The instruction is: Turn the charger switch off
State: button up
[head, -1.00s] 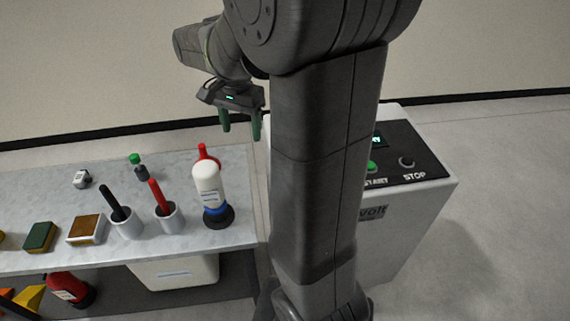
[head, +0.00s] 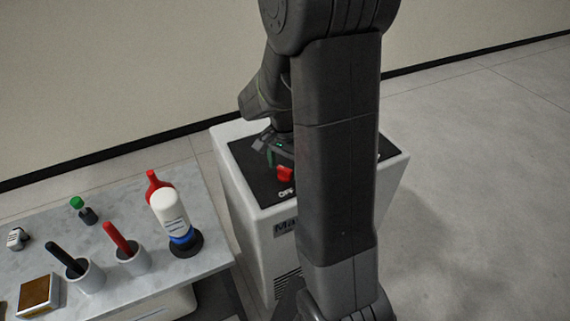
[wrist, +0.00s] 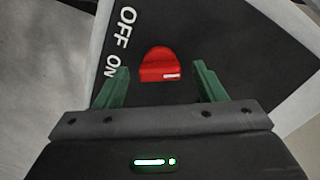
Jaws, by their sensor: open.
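The charger (head: 252,197) is a white box with a black top panel, beside the table and partly hidden by my arm. Its red switch (head: 285,174) sits on the panel near the OFF lettering. In the wrist view the red switch (wrist: 160,66) lies ahead of and between my two green fingers, with a small white mark at its lower right. The OFF and ON labels (wrist: 119,45) are to its left. My gripper (wrist: 160,84) is open, with a gap between each finger and the switch. In the head view my gripper (head: 277,158) is over the panel, its fingers mostly hidden.
A table (head: 210,232) at left holds a white bottle (head: 170,217), a red bottle (head: 155,184), a green-capped bottle (head: 82,208), and cups with red and black handles. Open floor (head: 480,190) lies to the right.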

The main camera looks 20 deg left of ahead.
jog(key=c, duration=1)
jog(key=shift+n, duration=0.5)
jog(key=n, duration=0.5)
jog(key=shift+n+b, duration=0.3)
jog(key=n, duration=0.5)
jog(key=shift+n, duration=0.4)
jog(key=o, duration=1)
